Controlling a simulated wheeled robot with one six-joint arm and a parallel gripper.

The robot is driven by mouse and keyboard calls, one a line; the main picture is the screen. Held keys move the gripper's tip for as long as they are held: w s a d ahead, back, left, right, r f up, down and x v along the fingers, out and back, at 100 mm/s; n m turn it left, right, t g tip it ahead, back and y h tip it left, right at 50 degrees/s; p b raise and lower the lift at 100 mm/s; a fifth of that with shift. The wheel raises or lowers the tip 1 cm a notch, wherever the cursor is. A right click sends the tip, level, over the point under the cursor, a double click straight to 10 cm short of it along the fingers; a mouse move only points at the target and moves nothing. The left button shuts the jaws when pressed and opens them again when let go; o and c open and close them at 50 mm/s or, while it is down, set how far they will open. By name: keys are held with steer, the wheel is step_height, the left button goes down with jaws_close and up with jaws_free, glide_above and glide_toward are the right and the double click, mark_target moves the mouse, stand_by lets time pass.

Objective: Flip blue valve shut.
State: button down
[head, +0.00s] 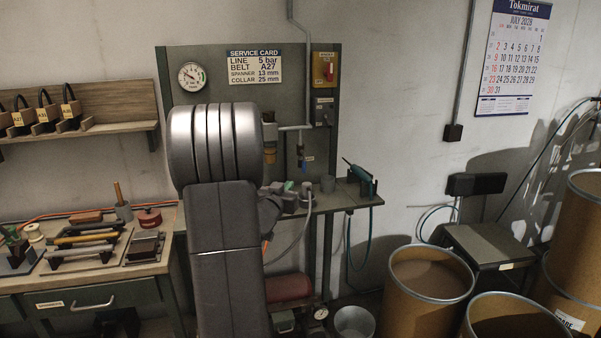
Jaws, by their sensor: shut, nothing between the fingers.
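The blue valve (301,154) is small, on the pipe that drops down the right part of the green service panel. Its blue lever seems to hang roughly along the pipe, but it is too small to read its exact angle. My gripper (289,198) is partly hidden behind my own grey arm. It shows low in front of the panel, below and a little left of the valve, and apart from it. It is shut and holds nothing that I can see.
The service panel (330,95) carries a gauge (192,76), a service card (254,68) and a yellow switch box (325,68). A narrow bench with a green-handled tool (358,176) stands below. Brown drums (428,285) crowd the right. A tool bench (100,285) stands left.

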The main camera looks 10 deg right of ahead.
mark_target(304, 169)
steer(key=p+x, duration=0.2)
steer(key=x, duration=1)
steer(key=shift+w, duration=0.15)
steer(key=shift+d+f+b, duration=0.1)
steer(key=shift+f+b, duration=0.1)
steer(key=shift+b, duration=0.1)
